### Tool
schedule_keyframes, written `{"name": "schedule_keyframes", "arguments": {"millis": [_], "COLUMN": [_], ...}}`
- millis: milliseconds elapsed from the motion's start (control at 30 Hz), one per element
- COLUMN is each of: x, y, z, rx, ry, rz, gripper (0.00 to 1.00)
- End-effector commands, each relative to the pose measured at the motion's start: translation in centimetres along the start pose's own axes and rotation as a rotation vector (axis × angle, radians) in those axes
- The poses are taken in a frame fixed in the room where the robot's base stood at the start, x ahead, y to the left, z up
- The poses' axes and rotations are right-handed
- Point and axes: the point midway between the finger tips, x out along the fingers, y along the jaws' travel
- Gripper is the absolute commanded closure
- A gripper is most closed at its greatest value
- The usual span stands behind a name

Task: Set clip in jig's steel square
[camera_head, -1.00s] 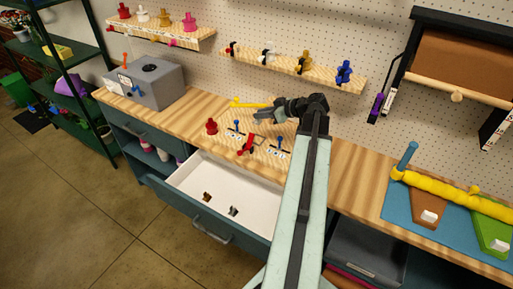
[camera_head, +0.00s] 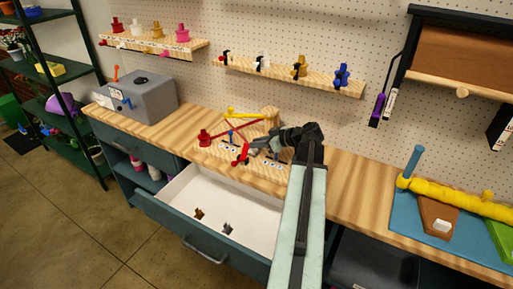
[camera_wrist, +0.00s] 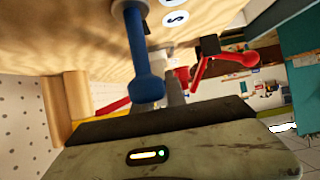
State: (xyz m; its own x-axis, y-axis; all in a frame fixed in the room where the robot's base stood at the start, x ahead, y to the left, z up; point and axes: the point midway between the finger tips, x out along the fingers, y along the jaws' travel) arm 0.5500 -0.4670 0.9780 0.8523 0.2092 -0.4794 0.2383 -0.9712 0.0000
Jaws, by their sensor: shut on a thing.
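My gripper (camera_head: 255,149) is low over the wooden jig board (camera_head: 208,152) on the workbench, shut on a small grey piece, apparently the clip. In the wrist view a grey part (camera_wrist: 172,88) shows beyond the jaws, partly hidden by a blue post (camera_wrist: 143,60). The clip's shape and its contact with the board cannot be made out. A red lever (camera_head: 241,155) stands beside the gripper tip; it also shows in the wrist view (camera_wrist: 202,68). White marked labels lie on the board. I cannot tell the steel square from the others.
An open white drawer (camera_head: 190,190) below holds a brown and a grey piece. A red knob (camera_head: 205,136), blue levers (camera_head: 231,136), a yellow bar (camera_head: 245,114) and crossed red strips surround the gripper. Bare bench lies to the right (camera_head: 355,175).

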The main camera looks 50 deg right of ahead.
Motion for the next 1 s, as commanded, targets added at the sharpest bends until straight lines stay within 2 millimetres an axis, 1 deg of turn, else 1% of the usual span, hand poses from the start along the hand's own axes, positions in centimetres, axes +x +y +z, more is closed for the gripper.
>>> {"name": "schedule_keyframes", "arguments": {"millis": [167,200,267,300,567,667,767,1000], "x": [0.2,0.2,0.1,0.1,0.1,-0.3,-2.3,-8.4], "y": [0.0,0.0,0.0,0.0,-0.1,-0.1,-0.1,-0.1], "z": [0.3,0.3,0.2,0.1,0.1,-0.4,-0.6,-0.7], "rx": [0.0,0.0,0.0,0.0,-0.001,0.0,0.001,0.0], "ry": [0.0,0.0,0.0,0.0,0.0,0.0,0.0,0.0], "rz": [0.0,0.0,-0.001,-0.001,-0.001,-0.001,0.002,0.001], "gripper": [1.0,0.81,0.64,0.62,0.62,0.62,0.62,0.62]}}
